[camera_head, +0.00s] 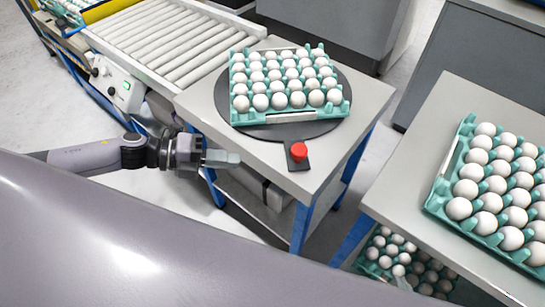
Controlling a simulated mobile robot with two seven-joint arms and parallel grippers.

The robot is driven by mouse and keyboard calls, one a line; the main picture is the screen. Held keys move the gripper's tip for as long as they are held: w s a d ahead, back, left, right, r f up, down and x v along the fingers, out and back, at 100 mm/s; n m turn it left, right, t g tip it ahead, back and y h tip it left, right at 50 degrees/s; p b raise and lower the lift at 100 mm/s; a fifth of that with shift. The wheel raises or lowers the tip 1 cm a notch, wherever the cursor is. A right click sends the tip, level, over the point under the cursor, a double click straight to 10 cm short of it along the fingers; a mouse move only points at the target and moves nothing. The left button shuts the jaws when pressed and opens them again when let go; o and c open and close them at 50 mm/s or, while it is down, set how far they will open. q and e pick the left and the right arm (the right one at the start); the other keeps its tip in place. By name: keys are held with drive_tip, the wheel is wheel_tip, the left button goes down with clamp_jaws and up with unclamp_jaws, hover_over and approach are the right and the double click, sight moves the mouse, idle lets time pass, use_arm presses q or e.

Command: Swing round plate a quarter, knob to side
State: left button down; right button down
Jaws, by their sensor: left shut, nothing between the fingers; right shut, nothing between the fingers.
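The round dark plate (342,126) lies on the grey top of a small blue-legged table. A teal egg tray (236,116) full of white eggs sits on it. A dark tab (292,164) sticks out from the plate towards me, and the red knob (298,151) stands on it near the table's front edge. My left gripper (236,158) is shut and empty, left of the knob and apart from it, by the table's front left edge. I cannot make out my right gripper.
A roller conveyor (165,35) with a control box (118,84) runs at the upper left. Another table (400,190) at the right bears a second full egg tray (435,200). More eggs (385,247) sit below it. My grey body covers the lower left.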

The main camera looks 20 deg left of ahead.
use_arm(q)
drive_tip(key=p, duration=0.1)
approach(306, 163)
drive_tip(key=shift+w+d+f, duration=0.7)
drive_tip(key=shift+d+f, duration=0.05)
drive_tip(key=shift+f, duration=0.05)
drive_tip(key=shift+w+d+r+p, duration=0.1)
drive_tip(key=shift+w+d+p, duration=0.15)
drive_tip(key=shift+d, duration=0.5)
drive_tip(key=shift+w+d+p, duration=0.2)
drive_tip(key=shift+d+p, duration=0.1)
drive_tip(key=shift+d, duration=0.7)
